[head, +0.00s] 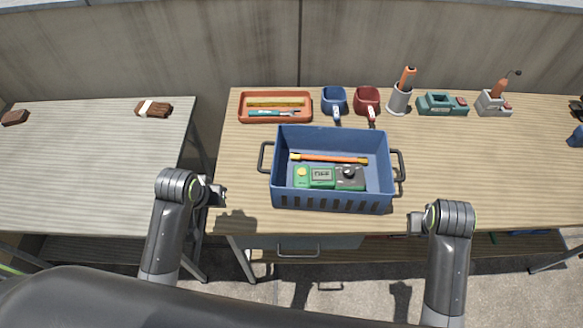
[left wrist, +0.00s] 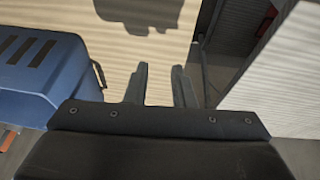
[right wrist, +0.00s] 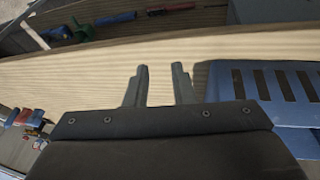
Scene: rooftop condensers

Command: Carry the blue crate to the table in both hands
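The blue crate (head: 331,200) stands upright on the wooden-topped table (head: 480,180), near its front edge. It holds a green and grey meter (head: 325,177) and an orange-handled tool (head: 330,158). Dark handles stick out at its left side (head: 265,157) and right side (head: 400,170). My left gripper (head: 222,194) is left of the crate, apart from it, with its fingers spread and empty in the left wrist view (left wrist: 160,75). My right gripper (head: 413,222) is right of the crate's front corner, also apart, with its fingers spread and empty in the right wrist view (right wrist: 162,75).
A paler table (head: 80,190) stands at the left across a narrow gap, with a brush (head: 153,108) and a brown block (head: 15,117) at its back. Its front is bare. Behind the crate are an orange tray (head: 242,108), a blue mug (head: 334,99) and a red mug (head: 367,99).

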